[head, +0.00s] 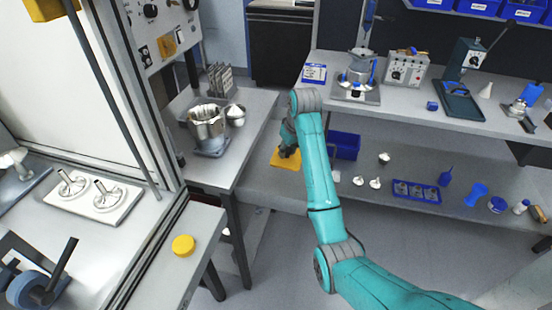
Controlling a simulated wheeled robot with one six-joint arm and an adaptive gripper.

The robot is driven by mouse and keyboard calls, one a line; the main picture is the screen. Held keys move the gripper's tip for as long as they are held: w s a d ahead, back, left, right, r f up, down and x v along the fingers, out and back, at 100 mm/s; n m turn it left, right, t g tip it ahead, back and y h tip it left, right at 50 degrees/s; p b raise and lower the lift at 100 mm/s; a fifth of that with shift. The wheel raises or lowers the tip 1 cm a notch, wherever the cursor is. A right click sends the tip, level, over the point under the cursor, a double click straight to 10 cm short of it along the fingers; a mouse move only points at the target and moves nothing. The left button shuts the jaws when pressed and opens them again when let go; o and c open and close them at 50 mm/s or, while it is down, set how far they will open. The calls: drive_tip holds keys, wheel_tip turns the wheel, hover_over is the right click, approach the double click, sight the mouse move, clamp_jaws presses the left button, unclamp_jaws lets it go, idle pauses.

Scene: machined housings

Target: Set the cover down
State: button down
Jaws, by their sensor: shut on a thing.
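My gripper (288,150) is dark and small in the head view, low beyond the left table's right edge. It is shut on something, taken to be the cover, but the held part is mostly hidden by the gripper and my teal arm. A flat yellow-orange piece (284,161) shows right at the fingertips. I cannot tell whether it is held or lies on the grey lower shelf (262,182) behind. A silver housing-like part (361,66) stands on a base on the upper bench at the back.
A metal pot (206,121) stands on the left table (225,165). A blue bin (344,146), small pale parts and a blue tray (416,191) occupy the lower shelf. The upper bench (425,108) holds several devices.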

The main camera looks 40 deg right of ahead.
wheel_tip(320, 180, down, 9)
drive_tip(key=shift+r, duration=0.1)
idle(0.3)
drive_tip(key=c, duration=0.8)
unclamp_jaws()
drive_tip(key=shift+c, duration=0.2)
